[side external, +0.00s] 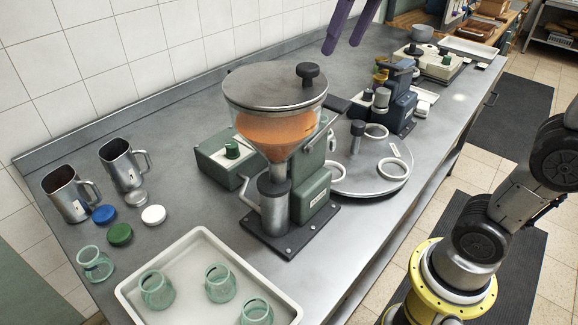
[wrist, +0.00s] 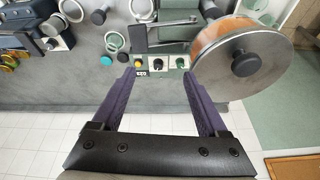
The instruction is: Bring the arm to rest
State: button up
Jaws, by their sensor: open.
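My gripper (side external: 342,46) hangs at the top of the side view with two purple fingers apart and nothing between them. It is above the back part of the metal bench, higher than the machines. Between and beyond the fingertips lies a control box with knobs (wrist: 162,63). The rest of my arm between gripper and base is mostly out of the side view.
A hopper of orange contents (side external: 275,130) stands mid-bench, lid (wrist: 240,60) right of my fingers. A round turntable (side external: 368,185) with rings is beside it. A white tray (side external: 190,246) holds green glass jars. Metal jugs (side external: 122,165) and loose lids (side external: 120,235) stand left. Air around my gripper looks clear.

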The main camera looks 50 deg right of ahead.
jog(key=s+f+n+t, duration=0.1)
jog(key=s+f, duration=1.3)
jog(key=f, duration=0.3)
jog(key=shift+s+t, duration=0.3)
jog(key=shift+s, duration=0.05)
jog(key=shift+a, duration=0.1)
